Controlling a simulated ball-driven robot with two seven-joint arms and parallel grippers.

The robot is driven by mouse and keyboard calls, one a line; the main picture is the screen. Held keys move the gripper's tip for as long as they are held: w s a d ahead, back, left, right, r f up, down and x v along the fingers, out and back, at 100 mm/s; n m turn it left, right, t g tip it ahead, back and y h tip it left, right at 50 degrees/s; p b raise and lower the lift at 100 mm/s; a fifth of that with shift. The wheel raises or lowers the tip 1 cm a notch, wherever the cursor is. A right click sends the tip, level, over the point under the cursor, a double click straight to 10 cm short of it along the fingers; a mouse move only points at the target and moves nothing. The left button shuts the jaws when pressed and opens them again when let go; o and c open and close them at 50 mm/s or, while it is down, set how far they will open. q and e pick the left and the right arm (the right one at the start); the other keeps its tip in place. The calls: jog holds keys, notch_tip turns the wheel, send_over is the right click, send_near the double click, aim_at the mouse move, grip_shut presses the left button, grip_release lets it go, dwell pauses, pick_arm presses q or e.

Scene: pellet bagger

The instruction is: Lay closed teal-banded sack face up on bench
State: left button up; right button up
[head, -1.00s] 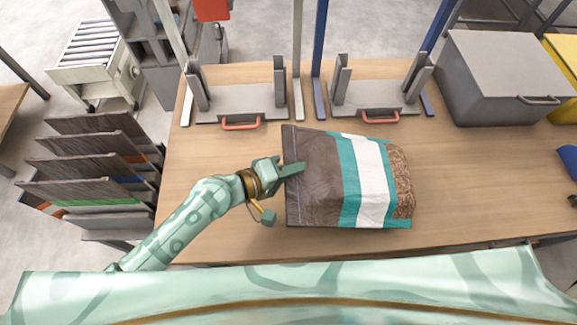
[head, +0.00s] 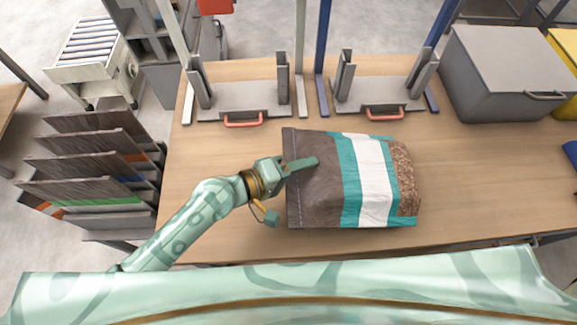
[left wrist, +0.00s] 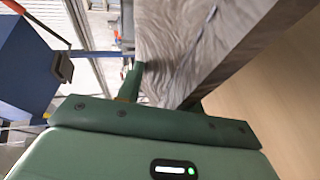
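The sack (head: 322,205) lies on the wooden bench (head: 470,190). It is grey-brown with a white stripe between teal bands and a speckled brown right end. A thin seam line runs along its left end. My left gripper (head: 300,166) is at that end, one finger lying across the sack's upper surface. The other finger is not clearly seen. In the left wrist view, the sack's grey end (left wrist: 200,35) is close in front of my gripper, with one finger (left wrist: 130,82) at its left side. Whether the fingers press on it is unclear. My right gripper is not in view.
Two grey platforms (head: 240,98) (head: 376,95) with uprights and red handles stand behind the sack. A grey lidded box (head: 515,75) is at the back right. A rack of panels (head: 95,165) stands left of the bench. Bench right of the sack is clear.

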pick_arm(q)
jog(key=shift+r, duration=0.15)
jog(key=b+v, duration=0.2)
jog(key=v, duration=1.4)
jog(key=shift+a, duration=0.15)
